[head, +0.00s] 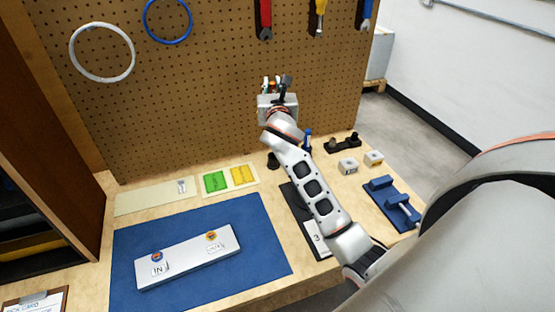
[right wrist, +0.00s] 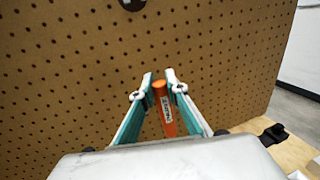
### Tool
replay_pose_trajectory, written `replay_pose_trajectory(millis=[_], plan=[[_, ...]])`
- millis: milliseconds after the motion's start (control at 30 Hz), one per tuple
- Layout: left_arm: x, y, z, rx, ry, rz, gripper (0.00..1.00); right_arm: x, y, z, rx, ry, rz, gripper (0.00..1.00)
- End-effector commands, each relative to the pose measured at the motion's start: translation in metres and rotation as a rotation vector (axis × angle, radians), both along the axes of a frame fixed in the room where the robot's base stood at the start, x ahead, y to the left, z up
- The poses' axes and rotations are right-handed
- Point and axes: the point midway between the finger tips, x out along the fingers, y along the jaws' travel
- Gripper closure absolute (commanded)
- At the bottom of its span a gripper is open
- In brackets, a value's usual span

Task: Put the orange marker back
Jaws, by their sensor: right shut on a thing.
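The orange marker (right wrist: 165,108) shows in the right wrist view, between the two teal-sided fingers of my right gripper (right wrist: 160,88). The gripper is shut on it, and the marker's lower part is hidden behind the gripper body. In the head view my right gripper (head: 277,84) is raised in front of the pegboard, above the back of the bench. The marker is too small to make out clearly there. A blue upright thing (head: 307,138), perhaps another marker, stands just right of my right arm. My left gripper is not in view.
A blue mat (head: 260,250) bears a white panel (head: 188,258). Green (head: 215,182) and yellow (head: 243,174) pieces lie behind it. A black tray (head: 318,245) is partly under my arm. Blue blocks (head: 397,200) sit at right. Tools and rings hang on the pegboard (head: 200,90).

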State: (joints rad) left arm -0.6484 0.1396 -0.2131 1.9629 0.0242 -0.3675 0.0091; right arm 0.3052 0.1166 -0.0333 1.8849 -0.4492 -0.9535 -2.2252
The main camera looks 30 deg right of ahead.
Motion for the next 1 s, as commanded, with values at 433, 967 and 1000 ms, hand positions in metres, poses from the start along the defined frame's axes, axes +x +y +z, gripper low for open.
replay_pose_trajectory(millis=[433,967,1000], plan=[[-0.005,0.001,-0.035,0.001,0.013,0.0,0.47,0.0,0.001,-0.102,0.003,0.008,0.0,1.0],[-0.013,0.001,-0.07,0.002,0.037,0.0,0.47,0.0,0.001,-0.174,0.002,0.006,0.001,1.0],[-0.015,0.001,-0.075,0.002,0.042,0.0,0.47,0.0,0.001,-0.182,0.001,0.006,0.001,1.0]])
